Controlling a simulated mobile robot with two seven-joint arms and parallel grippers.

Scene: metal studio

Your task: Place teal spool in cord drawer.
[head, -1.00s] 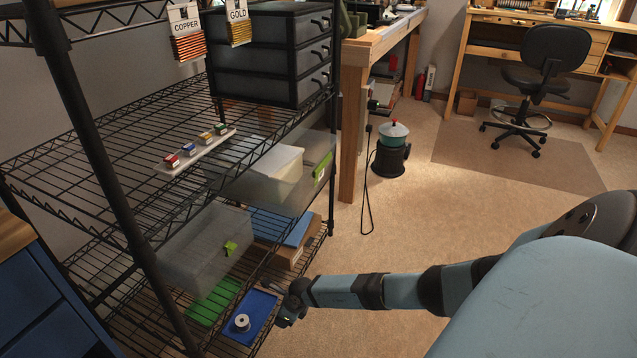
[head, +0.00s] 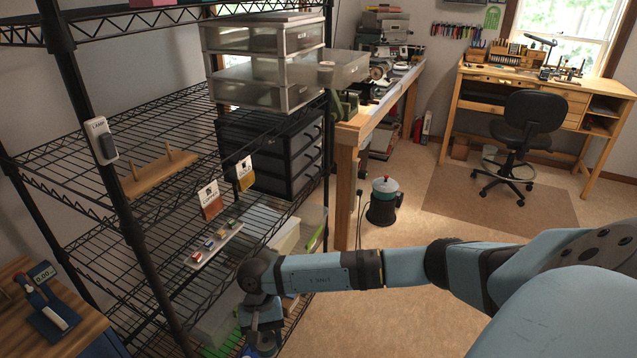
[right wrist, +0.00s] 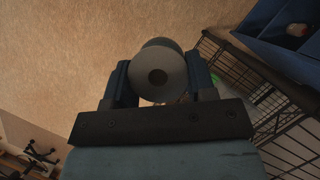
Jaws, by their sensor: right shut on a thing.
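My right gripper (head: 262,340) is low beside the wire shelf in the head view, fingers pointing down. In the right wrist view its two fingers (right wrist: 160,82) are shut on a spool (right wrist: 178,70), with a grey round flange and dark centre hole facing the camera. The thread colour is hidden, so I cannot confirm teal. A clear drawer unit (head: 232,68) stands high on the shelf, with one drawer (head: 345,70) pulled out to the right. A small grey cylinder (head: 325,74) shows at that drawer. I cannot read which is the cord drawer. My left gripper is not in view.
The black wire shelf (head: 85,150) has a post in the foreground. A black drawer unit (head: 290,160) sits below the clear one. A wooden peg stand (head: 158,172) and a strip of small coloured blocks (head: 213,243) occupy the shelves. Open floor (head: 400,290) lies to the right.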

